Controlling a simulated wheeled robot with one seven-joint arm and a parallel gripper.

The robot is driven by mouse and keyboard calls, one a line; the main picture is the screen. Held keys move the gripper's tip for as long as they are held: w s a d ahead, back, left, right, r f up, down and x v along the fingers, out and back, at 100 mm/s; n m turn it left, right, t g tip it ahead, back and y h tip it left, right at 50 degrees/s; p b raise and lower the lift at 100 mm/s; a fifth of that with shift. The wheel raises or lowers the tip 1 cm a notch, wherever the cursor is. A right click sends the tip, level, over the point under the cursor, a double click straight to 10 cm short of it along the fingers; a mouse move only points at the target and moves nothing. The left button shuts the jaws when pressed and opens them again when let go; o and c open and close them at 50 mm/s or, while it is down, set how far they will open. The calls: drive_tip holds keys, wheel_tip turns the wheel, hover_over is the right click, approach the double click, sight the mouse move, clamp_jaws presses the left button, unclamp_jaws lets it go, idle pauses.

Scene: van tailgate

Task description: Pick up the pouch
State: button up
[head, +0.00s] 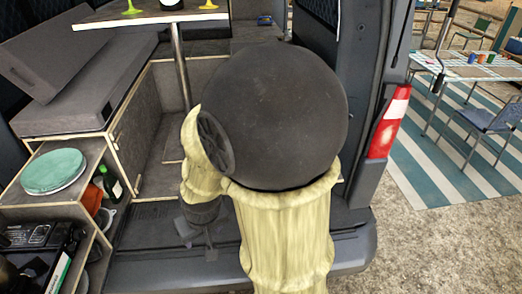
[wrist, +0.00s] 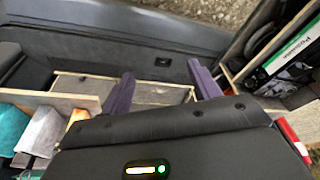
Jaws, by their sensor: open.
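I cannot make out a pouch for certain in either view. My gripper (head: 196,238) hangs over the van's rear floor in the head view, partly hidden by my own arm. In the wrist view its two purple-grey fingers (wrist: 163,88) stand wide apart with nothing between them. Beyond them lies a wood-edged recess (wrist: 150,90). An orange-red item (head: 92,196) sits in the left shelf unit, beside a dark green bottle (head: 110,184). Teal (wrist: 12,128), grey (wrist: 42,130) and orange (wrist: 78,118) soft-looking items show at the wrist view's left edge.
The wood-edged shelf unit (head: 85,150) on the left holds a teal round item (head: 55,170) and dark boxes below. A table post (head: 181,70) stands behind. The tail light pillar (head: 388,122) bounds the right. The rear floor (head: 140,228) is partly clear.

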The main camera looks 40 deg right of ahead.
drive_tip(key=w+d+f+m+t+h+p, duration=0.1)
drive_tip(key=w+d+f+m+h+p, duration=0.3)
drive_tip(key=d, duration=0.3)
drive_tip(key=w+d+f+m+t+h+p, duration=0.1)
drive_tip(key=w+d+f+m+t+p, duration=0.15)
drive_tip(key=d+f+m, duration=0.35)
drive_tip(key=d+r+t+h+p, duration=0.25)
drive_tip(key=d+h, duration=0.25)
drive_tip(key=d, duration=0.4)
wheel_tip(320, 180, up, 7)
drive_tip(key=s+d+n+t+p, duration=0.1)
drive_tip(key=n+t+p, duration=0.1)
drive_tip(key=n+t, duration=0.2)
drive_tip(key=shift+s+r+t, duration=0.15)
drive_tip(key=shift+s+t, duration=0.2)
drive_tip(key=shift+t, duration=0.65)
drive_tip(key=shift+d, duration=0.1)
